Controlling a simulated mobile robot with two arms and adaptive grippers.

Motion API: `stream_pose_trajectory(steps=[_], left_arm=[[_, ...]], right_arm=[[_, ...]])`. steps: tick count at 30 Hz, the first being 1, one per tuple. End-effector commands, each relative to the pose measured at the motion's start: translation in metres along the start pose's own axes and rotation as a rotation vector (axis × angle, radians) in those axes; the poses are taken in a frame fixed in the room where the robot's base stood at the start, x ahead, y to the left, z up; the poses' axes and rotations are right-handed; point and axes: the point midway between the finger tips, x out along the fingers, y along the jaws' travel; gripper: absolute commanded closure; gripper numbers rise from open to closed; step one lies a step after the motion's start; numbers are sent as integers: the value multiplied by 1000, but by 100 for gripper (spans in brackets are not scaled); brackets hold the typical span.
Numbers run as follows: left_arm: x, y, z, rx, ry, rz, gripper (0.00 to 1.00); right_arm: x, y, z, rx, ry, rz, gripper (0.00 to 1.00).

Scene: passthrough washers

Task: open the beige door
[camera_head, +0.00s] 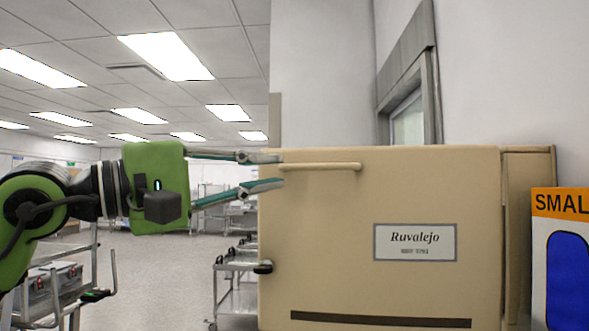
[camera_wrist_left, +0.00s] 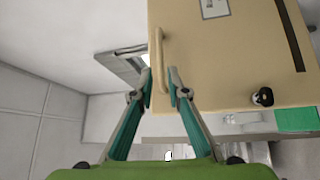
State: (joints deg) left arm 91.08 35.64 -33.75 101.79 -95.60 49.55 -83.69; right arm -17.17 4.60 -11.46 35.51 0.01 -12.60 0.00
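My right gripper is not in view.
A black knob (camera_head: 263,267) sits at the door's lower left edge. A dark strip (camera_head: 380,320) runs along its bottom. An orange and white "SMAL" sign (camera_head: 560,205) stands at right. Metal carts (camera_head: 233,285) stand behind at left; floor between is open.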

Motion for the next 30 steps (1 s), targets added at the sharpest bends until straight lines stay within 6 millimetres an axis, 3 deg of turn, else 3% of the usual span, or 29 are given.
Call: stream_pose_trajectory(steps=[3,7,23,26,30], left_arm=[[-18,0,-1,0,2,1,85],[-27,0,0,0,0,0,85],[-29,0,1,-3,-3,2,85],[-25,-7,8,-61,-38,23,85],[-14,-24,31,-331,-174,125,85]], right_arm=[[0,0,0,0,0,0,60],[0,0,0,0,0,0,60],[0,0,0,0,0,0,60],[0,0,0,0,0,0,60],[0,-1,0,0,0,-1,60]])
